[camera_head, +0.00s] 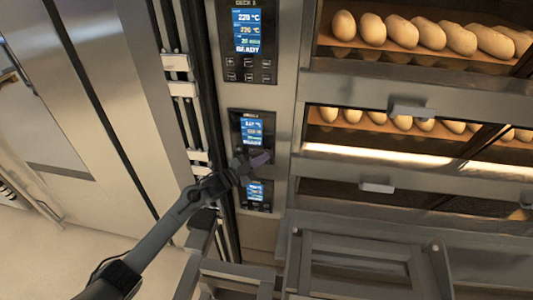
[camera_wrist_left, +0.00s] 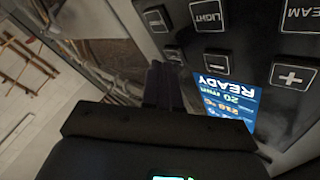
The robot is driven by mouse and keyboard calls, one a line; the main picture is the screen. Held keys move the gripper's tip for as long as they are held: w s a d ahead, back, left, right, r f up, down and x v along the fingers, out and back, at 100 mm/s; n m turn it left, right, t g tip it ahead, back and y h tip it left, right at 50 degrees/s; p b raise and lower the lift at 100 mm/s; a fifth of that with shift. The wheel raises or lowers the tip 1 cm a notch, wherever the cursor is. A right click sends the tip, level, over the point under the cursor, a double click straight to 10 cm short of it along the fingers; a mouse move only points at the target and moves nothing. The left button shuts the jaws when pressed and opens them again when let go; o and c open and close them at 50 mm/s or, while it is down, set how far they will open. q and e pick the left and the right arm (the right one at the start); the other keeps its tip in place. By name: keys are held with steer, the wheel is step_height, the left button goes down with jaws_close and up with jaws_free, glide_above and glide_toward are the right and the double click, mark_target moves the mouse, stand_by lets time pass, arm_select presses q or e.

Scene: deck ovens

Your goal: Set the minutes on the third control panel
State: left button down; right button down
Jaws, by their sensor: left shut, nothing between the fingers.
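Three control panels stand one above another. The third control panel (camera_head: 256,190) is lowest, with a lit blue screen, partly hidden by my left gripper and arm. My left gripper (camera_head: 262,159) is shut and empty, over the lower part of the second panel (camera_head: 257,133), just above the third panel's screen. In the left wrist view, the shut fingers (camera_wrist_left: 164,88) are beside a panel seen upside down. Its screen (camera_wrist_left: 222,98) reads READY and 20 min. A minus button (camera_wrist_left: 216,54) and a plus button (camera_wrist_left: 291,76) show; I cannot tell which panel this is. Contact is unclear.
The top panel (camera_head: 248,30) also reads READY. Oven decks with bread rolls (camera_head: 420,33) and door handles (camera_head: 411,110) lie to the right. A vertical rail with pipes (camera_head: 181,88) runs close on the left. Open floor (camera_head: 50,255) is at lower left.

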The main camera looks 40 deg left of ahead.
arm_select(q)
steer(key=shift+w+a+b, duration=0.15)
steer(key=shift+w+b, duration=0.15)
steer(key=shift+b, duration=0.05)
stand_by(0.4)
stand_by(0.4)
steer(key=shift+s+d+p, duration=0.35)
steer(key=shift+s+p, duration=0.3)
steer(key=shift+p, duration=0.2)
